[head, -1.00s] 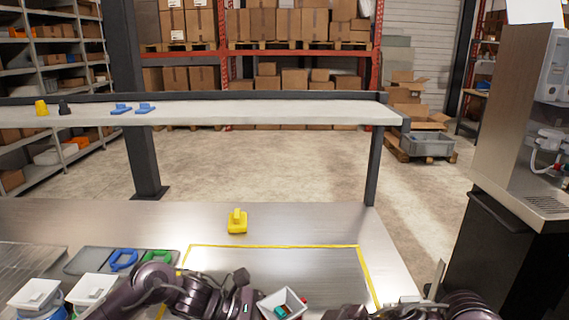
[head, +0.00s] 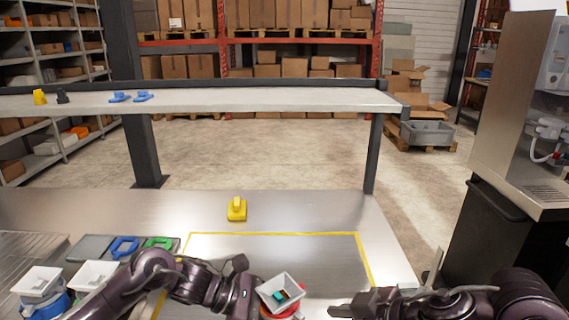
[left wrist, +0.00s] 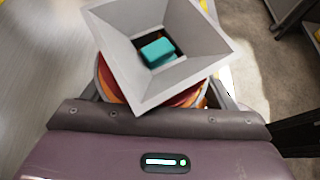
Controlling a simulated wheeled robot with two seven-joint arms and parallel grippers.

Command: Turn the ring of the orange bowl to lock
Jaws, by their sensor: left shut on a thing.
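A white square hopper (head: 281,290) with a teal block (head: 279,296) inside sits on a round red part (head: 291,314) at the front centre. The left wrist view shows the hopper (left wrist: 165,50) from above, with the orange and dark red rim of the bowl (left wrist: 108,84) under it. My left gripper (left wrist: 160,98) has its fingers on both sides of this round body and is shut on it. The hopper hides most of the bowl and its ring. My right gripper (head: 342,309) is at the right of the unit, apart from it; its finger opening is unclear.
Two similar white hoppers (head: 40,281) stand at the front left, one on a blue base. A blue ring (head: 124,247) and a green ring (head: 158,243) lie behind them. A yellow piece (head: 237,209) stands beyond the yellow-taped area (head: 272,234). A dispenser cabinet (head: 515,110) is at the right.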

